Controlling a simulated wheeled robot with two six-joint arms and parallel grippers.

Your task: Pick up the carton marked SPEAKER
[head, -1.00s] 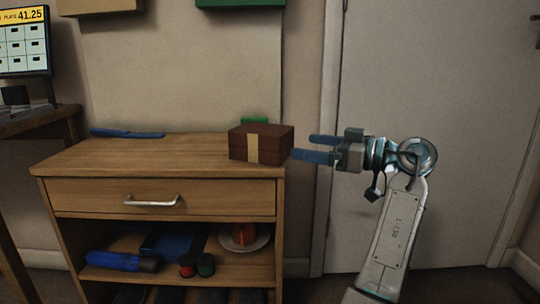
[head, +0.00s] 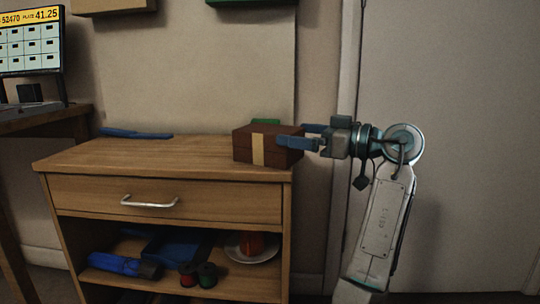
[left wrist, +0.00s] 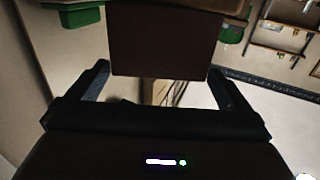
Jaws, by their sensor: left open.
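A dark brown carton (head: 240,148) with a tan band sits on top of the wooden cabinet near its right end. No SPEAKER lettering is readable on it. My left gripper (head: 292,136) is open at the carton's right end, with the near finger overlapping the front face and the far finger partly behind the carton. In the left wrist view, the carton (left wrist: 162,40) fills the space ahead between the spread fingers of the gripper (left wrist: 158,68). I cannot tell whether either finger touches it. My right gripper is not in view.
The cabinet (head: 100,155) has a drawer and an open shelf with a blue torch-like item (head: 122,264), small spools (head: 197,274) and a plate (head: 262,254). A blue strip (head: 135,133) lies at the back left of the top. A green object (head: 265,122) is behind the carton.

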